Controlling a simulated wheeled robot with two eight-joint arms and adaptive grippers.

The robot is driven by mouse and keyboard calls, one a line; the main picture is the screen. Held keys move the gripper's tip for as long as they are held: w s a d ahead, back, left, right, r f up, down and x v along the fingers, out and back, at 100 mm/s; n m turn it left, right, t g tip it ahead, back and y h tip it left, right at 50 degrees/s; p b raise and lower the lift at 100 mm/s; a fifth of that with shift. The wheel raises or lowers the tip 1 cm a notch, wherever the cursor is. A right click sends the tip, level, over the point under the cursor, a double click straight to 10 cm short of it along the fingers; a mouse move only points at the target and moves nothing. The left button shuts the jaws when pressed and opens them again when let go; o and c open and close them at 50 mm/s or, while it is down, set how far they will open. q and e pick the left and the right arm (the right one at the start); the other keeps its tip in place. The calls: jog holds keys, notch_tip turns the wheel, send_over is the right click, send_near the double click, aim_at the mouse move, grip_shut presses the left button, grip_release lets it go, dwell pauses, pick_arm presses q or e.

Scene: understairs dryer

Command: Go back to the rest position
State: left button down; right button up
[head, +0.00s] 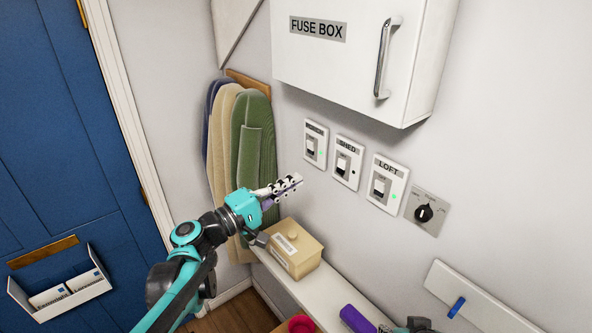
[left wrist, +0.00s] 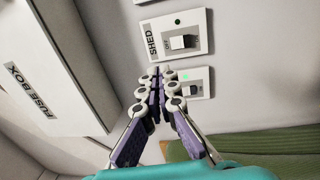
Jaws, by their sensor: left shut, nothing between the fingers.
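My left gripper (head: 290,184) is shut and empty, held in the air in front of the wall, left of and a little below the SHED switch (head: 346,163) in the head view. In the left wrist view its fingertips (left wrist: 161,76) are together, below the SHED plate (left wrist: 182,36) in the picture. I cannot tell how far they are from the wall.
The fuse box (head: 350,55) juts out above the switches. The LOFT switch (head: 387,185) and a black dial (head: 425,212) are to the right. A tan lidded box (head: 292,255) and purple cylinder (head: 357,319) are on the shelf below. Coats (head: 252,135) hang behind my left gripper.

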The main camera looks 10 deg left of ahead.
pick_arm(q)
jog(key=s+d+f+m+g+y+b, duration=0.1)
jog(key=s+f+m+g+y+b, duration=0.35)
jog(key=f, duration=0.75)
jog(key=s+f+m+g+y+b, duration=0.1)
jog(key=s+f+y+b, duration=0.1)
jog(key=s+f+b, duration=0.55)
jog(key=s+a+f+m+y+b, duration=0.1)
jog(key=s+a+f+y, duration=0.1)
jog(key=f, duration=0.4)
jog(key=s+a+f+m+y+b, duration=0.1)
jog(key=s+a+f+y, duration=0.2)
jog(key=s+a+f, duration=0.1)
jog(key=s+a+f+m+g+y+b, duration=0.1)
jog(key=s+a+f+y, duration=0.1)
jog(key=a+f, duration=0.3)
notch_tip(320, 180, down, 3)
jog(key=shift+s+a+r, duration=0.1)
jog(key=shift+s+a, duration=0.05)
jog(key=shift+s, duration=0.55)
